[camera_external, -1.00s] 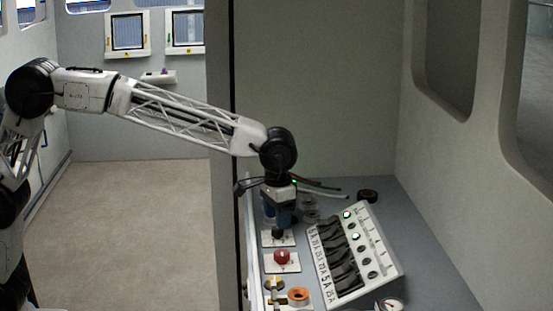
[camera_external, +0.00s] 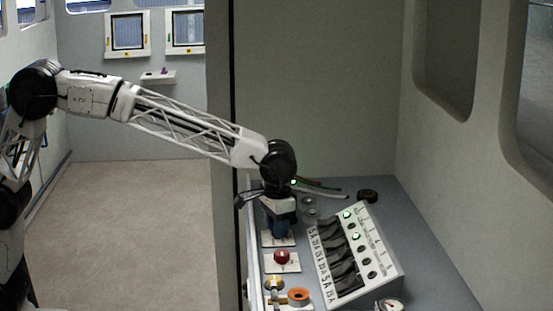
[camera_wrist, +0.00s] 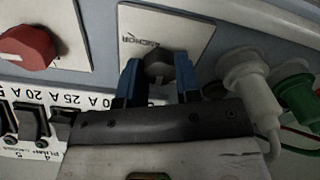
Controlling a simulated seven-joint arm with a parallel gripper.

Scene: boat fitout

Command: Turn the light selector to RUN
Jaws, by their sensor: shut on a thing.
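The light selector is a dark knob (camera_wrist: 159,66) on a white plate (camera_wrist: 190,34) in the wrist view. Upside-down lettering that looks like ANCHOR is printed on the plate; I cannot read a RUN mark or the knob's pointer. My gripper (camera_wrist: 158,76) has its blue fingers on both sides of the knob, shut on it. In the external view my gripper (camera_external: 279,228) points down over the plate (camera_external: 267,240) and hides the knob.
A red knob (camera_external: 282,257) sits on the plate just in front. A sloped switch panel (camera_external: 385,270) with black rockers and green lights stands to the right. White and green cable plugs (camera_wrist: 245,75) are close beside my gripper in the wrist view.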

